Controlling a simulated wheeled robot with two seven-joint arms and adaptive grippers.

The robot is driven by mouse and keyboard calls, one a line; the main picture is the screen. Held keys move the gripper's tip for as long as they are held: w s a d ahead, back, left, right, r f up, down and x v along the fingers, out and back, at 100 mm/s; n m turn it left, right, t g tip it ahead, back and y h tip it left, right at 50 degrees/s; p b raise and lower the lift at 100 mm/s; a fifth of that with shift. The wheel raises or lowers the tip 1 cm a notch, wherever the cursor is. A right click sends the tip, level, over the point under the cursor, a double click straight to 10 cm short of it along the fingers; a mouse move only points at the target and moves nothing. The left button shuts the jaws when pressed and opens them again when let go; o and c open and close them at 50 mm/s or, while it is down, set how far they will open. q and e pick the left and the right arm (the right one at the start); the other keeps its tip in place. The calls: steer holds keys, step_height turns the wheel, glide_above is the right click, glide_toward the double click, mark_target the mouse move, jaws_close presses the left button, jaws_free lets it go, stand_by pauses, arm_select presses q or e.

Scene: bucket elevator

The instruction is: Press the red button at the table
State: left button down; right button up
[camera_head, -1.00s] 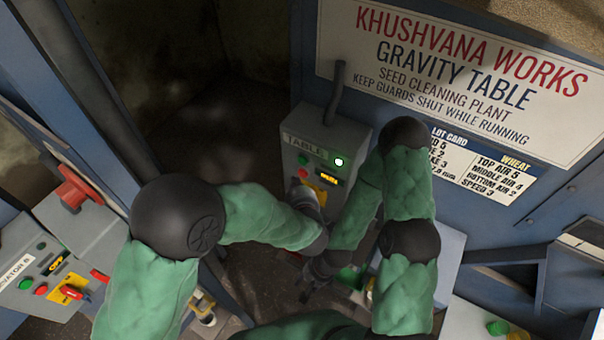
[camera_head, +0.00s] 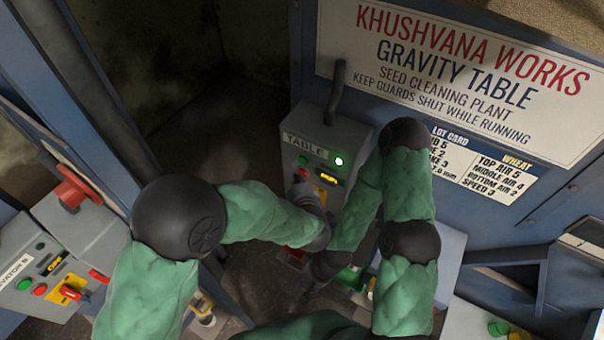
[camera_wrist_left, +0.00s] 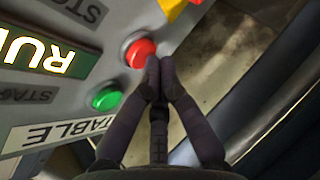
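The grey control box labelled TABLE (camera_head: 322,138) stands in the middle of the head view. Its red button (camera_head: 301,174) shows just beyond my left gripper (camera_head: 300,188). In the left wrist view the round red button (camera_wrist_left: 139,50) is large and clear. There my left gripper (camera_wrist_left: 156,68) is shut and empty, with its fingertips together at the button's edge. I cannot tell whether they touch it. My right gripper (camera_head: 322,266) is low in the head view, partly hidden by my arms; its fingers are not clear.
A green button (camera_wrist_left: 106,97) sits beside the red one, and a RUN display (camera_wrist_left: 48,57) is lit. A green lamp (camera_head: 338,161) glows on the box. A large sign (camera_head: 455,75) covers the right wall.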

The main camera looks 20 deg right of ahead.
arm_select(q)
steer(key=shift+w+d, duration=0.25)
steer(key=shift+d, duration=0.05)
stand_by(0.7)
steer(key=shift+s+a+b, duration=0.3)
steer(key=shift+s+a, duration=0.3)
steer(key=shift+a, duration=0.05)
steer(key=shift+s+a+b, duration=0.35)
steer(key=shift+s+a, duration=1.4)
steer(key=shift+s, duration=0.05)
